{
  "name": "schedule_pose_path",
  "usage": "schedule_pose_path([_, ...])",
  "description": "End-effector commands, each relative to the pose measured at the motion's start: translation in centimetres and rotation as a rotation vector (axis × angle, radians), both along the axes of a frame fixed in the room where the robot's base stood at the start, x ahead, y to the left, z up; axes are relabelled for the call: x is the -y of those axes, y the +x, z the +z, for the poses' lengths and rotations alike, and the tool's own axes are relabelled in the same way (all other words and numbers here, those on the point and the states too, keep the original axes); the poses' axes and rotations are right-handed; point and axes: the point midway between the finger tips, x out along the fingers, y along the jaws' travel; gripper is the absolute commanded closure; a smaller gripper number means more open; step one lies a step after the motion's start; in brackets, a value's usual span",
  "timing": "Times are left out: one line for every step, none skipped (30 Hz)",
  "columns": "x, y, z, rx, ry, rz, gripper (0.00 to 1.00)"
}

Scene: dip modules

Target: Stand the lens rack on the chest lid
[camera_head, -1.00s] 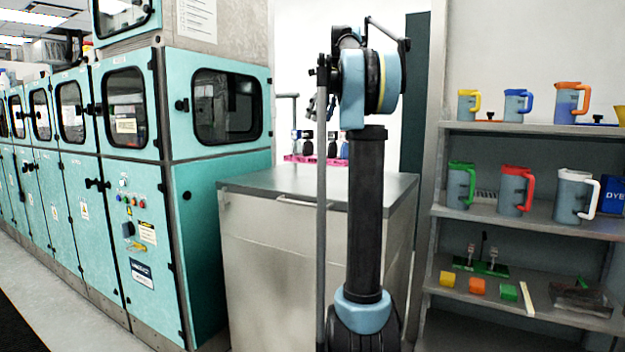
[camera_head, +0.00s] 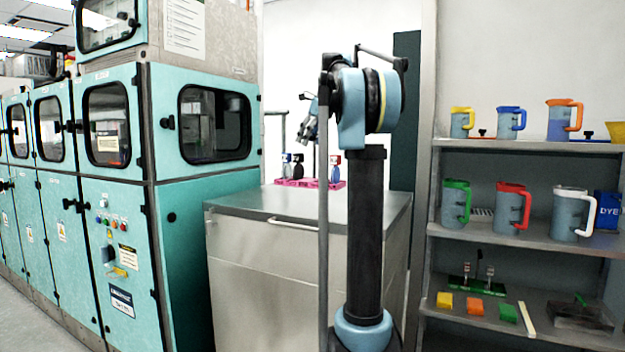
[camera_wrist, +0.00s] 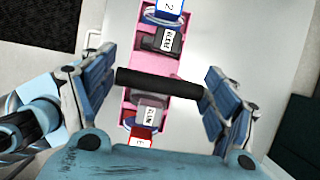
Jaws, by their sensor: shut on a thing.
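The lens rack, a pink carrier (camera_wrist: 125,109) with a black bar handle (camera_wrist: 160,83), holds several labelled pieces in blue, black, clear and red. My gripper (camera_wrist: 161,84) spans the bar with a blue-padded finger at each end and is shut on it. In the head view the pink rack (camera_head: 332,184) looks upright at the far edge of the chest lid (camera_head: 245,204); whether it touches the lid cannot be told. The chest is a pale metal cabinet with a flat grey top. My arm column hides part of the rack and lid.
Teal cabinets (camera_head: 205,215) stand close on the left. Shelves on the right hold jugs (camera_head: 511,208), coloured blocks (camera_head: 473,306) and a green stand (camera_head: 478,282). The visible chest lid is bare in front of the rack.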

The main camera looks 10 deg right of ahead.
Motion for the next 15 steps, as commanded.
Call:
schedule_pose_path([0.0,0.0,-0.9,0.000,0.000,0.000,0.73])
schedule_pose_path([-0.1,0.0,-1.3,0.000,0.000,0.000,0.73])
schedule_pose_path([0.0,0.0,-1.9,0.000,0.000,0.000,0.73])
schedule_pose_path([-0.1,0.0,-2.3,0.000,0.000,0.000,0.73])
schedule_pose_path([-0.1,0.0,-2.6,0.001,0.001,0.000,0.73])
schedule_pose_path([-0.1,0.0,-3.0,0.001,0.001,0.000,0.73])
schedule_pose_path([-0.1,0.0,-3.2,0.001,0.001,0.000,0.73])
schedule_pose_path([0.0,0.0,-3.4,0.001,0.001,0.000,0.73])
schedule_pose_path([0.0,0.0,-3.6,0.001,0.001,0.000,0.73])
schedule_pose_path([0.0,0.0,-3.7,0.001,0.001,0.000,0.73])
schedule_pose_path([0.0,0.0,-3.8,0.001,0.001,0.000,0.73])
schedule_pose_path([0.0,0.0,-4.1,0.001,0.001,0.000,0.73])
schedule_pose_path([0.0,0.0,-4.2,0.001,0.001,0.000,0.73])
schedule_pose_path([0.0,0.0,-4.5,0.001,0.001,0.000,0.73])
schedule_pose_path([0.0,0.0,-4.9,0.001,0.001,0.000,0.73])
